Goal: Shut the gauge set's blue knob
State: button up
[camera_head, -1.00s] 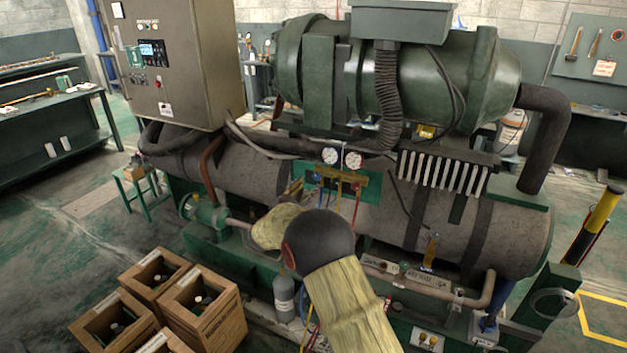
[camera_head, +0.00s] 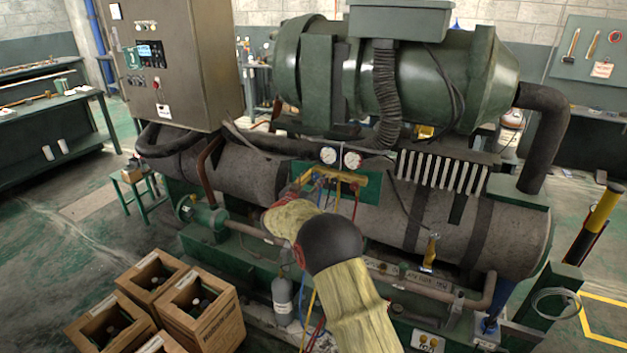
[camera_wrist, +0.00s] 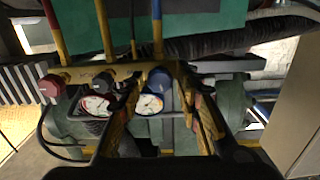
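The gauge set (camera_head: 345,179) hangs on the front of the machine, with two white dials above a brass body. In the wrist view its brass manifold (camera_wrist: 110,72) runs across the middle, with the dials below it. The blue knob (camera_wrist: 161,79) sits at the manifold's right end, and the red knob (camera_wrist: 51,87) at its left. My gripper (camera_wrist: 160,84) is open, its fingers on either side of the blue knob. I cannot tell whether they touch it. In the head view my gripper (camera_head: 303,187) is at the gauge set's left end and hides part of it.
Yellow, red and blue hoses (camera_wrist: 157,35) run from the manifold. The electrical cabinet (camera_head: 170,65) stands to the left. The large horizontal tank (camera_head: 400,215) lies behind.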

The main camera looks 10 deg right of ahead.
grip_shut()
dwell(0.5)
jog(key=m+b, duration=0.1)
jog(key=m, duration=0.3)
jog(key=m+b, duration=0.2)
jog(key=m, duration=0.2)
jog(key=shift+f+m, duration=0.1)
jog(key=shift+m, duration=0.2)
jog(key=m+b, duration=0.4)
jog(key=m, duration=0.2)
jog(key=m+b, duration=0.1)
jog(key=m, duration=0.4)
jog(key=shift+m, duration=0.3)
jog(key=shift+f, duration=0.1)
